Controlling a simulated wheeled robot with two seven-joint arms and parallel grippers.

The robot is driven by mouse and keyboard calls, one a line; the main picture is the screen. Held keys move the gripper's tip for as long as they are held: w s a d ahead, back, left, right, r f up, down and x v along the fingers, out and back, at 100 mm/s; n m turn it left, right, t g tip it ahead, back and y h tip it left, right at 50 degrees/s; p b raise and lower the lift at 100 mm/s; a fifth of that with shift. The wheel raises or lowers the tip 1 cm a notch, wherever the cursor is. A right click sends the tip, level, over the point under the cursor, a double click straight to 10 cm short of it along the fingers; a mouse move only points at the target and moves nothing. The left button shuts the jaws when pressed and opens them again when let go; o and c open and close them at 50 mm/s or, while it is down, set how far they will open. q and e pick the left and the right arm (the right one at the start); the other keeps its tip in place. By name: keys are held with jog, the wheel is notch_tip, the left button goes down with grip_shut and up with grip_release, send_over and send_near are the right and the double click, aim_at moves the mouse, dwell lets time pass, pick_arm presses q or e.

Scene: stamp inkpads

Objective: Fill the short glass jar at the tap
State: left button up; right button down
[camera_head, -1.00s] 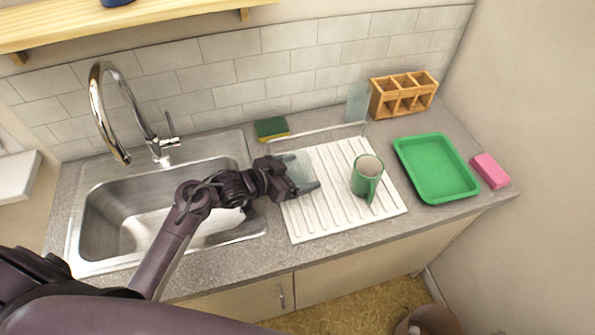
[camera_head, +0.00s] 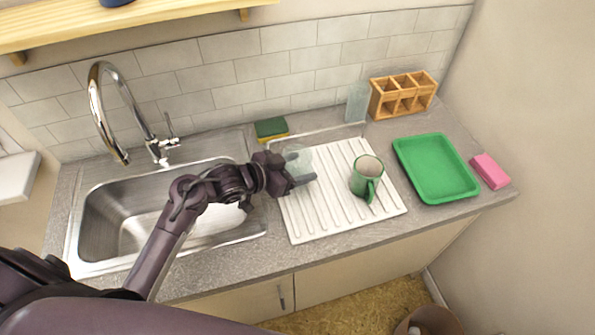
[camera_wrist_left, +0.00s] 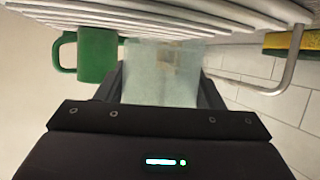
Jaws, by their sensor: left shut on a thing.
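The short glass jar (camera_head: 298,158) is pale and clear, held in my left gripper (camera_head: 300,172) above the left part of the white drying rack. In the left wrist view the jar (camera_wrist_left: 162,75) sits between the two fingers, which are shut on it. The fingers hide part of its sides. The chrome tap (camera_head: 112,110) arches over the left part of the steel sink (camera_head: 90,215), well to the left of the jar. No water stream shows. My right gripper is not in view.
The ribbed white drying rack (camera_head: 330,220) holds a green mug (camera_head: 366,180). A green-yellow sponge (camera_head: 271,129) lies behind. A tall glass (camera_head: 357,103), wooden organiser (camera_head: 403,94), green tray (camera_head: 437,168) and pink block (camera_head: 490,171) stand right. A shelf (camera_head: 140,18) hangs above.

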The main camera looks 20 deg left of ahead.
pick_arm(q)
notch_tip(320, 180, up, 18)
dwell(0.4)
